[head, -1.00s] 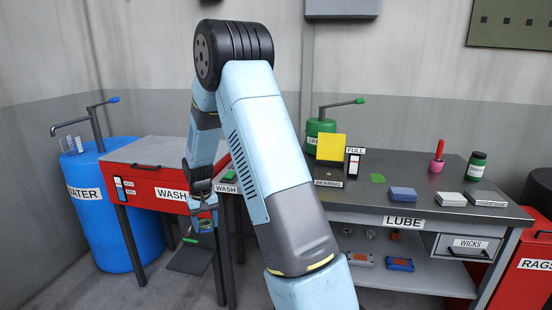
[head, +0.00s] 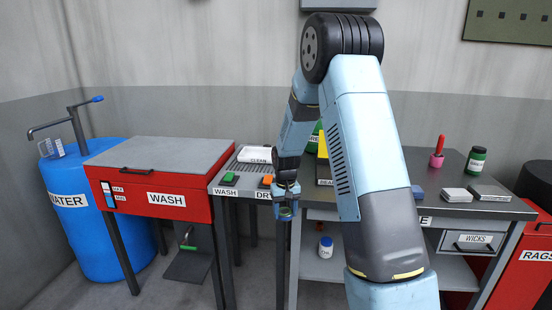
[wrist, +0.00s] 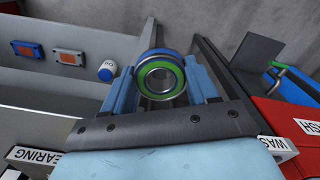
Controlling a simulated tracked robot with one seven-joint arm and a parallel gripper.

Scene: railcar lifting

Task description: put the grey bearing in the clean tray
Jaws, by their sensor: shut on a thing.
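My gripper (head: 286,205) is shut on a round bearing (wrist: 160,76) with a green face ring, a grey metal centre and a blue outer edge. In the wrist view the bearing sits between the two light-blue fingers, its hole facing the camera. In the head view the bearing (head: 286,213) is small and dark under the gripper, held in the air in front of the rack's front edge. The clean tray (head: 254,155) is white, labelled CLEAN, and stands on the rack behind and left of my gripper. My arm hides part of the rack's right side.
The lube bench (head: 500,209) is on the right, partly behind my arm.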

